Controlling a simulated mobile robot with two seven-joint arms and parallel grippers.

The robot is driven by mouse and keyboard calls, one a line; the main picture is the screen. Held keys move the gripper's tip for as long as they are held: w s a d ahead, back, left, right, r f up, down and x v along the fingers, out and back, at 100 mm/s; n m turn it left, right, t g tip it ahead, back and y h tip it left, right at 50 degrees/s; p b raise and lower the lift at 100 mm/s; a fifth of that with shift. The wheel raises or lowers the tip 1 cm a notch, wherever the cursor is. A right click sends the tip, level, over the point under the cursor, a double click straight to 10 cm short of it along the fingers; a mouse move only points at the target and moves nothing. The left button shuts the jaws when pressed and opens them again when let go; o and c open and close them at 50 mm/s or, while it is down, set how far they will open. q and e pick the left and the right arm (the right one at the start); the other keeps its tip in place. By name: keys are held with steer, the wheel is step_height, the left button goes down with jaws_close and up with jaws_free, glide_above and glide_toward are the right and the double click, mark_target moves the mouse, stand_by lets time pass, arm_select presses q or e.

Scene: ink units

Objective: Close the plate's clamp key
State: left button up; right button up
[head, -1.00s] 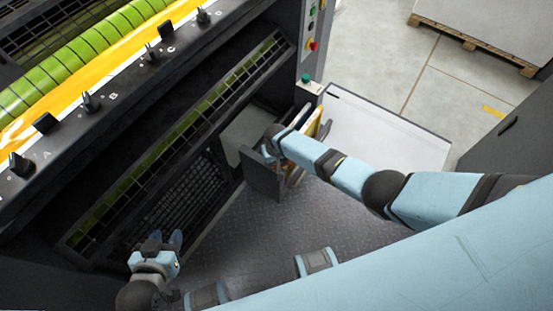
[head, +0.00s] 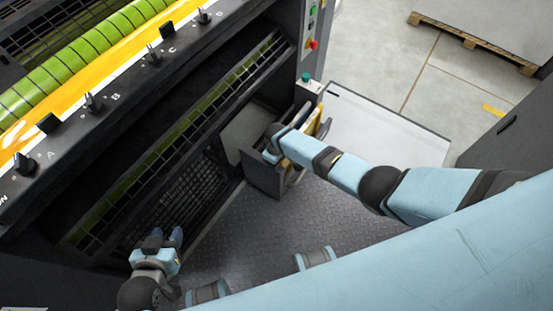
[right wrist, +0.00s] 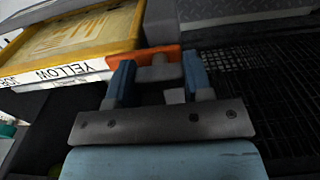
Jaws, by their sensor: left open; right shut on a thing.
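The yellow plate (head: 70,106) wraps the green-striped cylinder at upper left in the head view. Dark clamp keys stand along the black bar (head: 130,85) below it: one at the left (head: 25,165), one near B (head: 93,103), one near C (head: 153,55), and one at the top (head: 204,15). I cannot tell which is open. My left gripper (head: 166,237) is open and empty, low and apart from the keys. My right gripper (head: 270,150) is shut on a grey handle (right wrist: 158,73) beside a yellow tray labelled YELLOW (right wrist: 75,38). Its fingertips are mostly hidden in the head view.
A slatted guard (head: 185,135) runs below the bar. A control post with buttons (head: 312,30) stands right of the keys. A dark open compartment (head: 262,172) and a white-topped surface (head: 375,125) lie by my right gripper.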

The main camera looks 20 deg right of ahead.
stand_by(0.5)
steer(key=o, duration=0.9)
steer(key=shift+r, duration=0.35)
arm_select(q)
step_height(320, 180, up, 2)
steer(key=p, duration=0.4)
steer(key=shift+s+a+r+p, duration=0.1)
steer(key=shift+a+p, duration=0.05)
steer(key=shift+p, duration=0.2)
arm_select(e)
step_height(320, 180, up, 13)
steer(key=shift+r, duration=0.1)
arm_select(q)
steer(key=shift+a, duration=0.2)
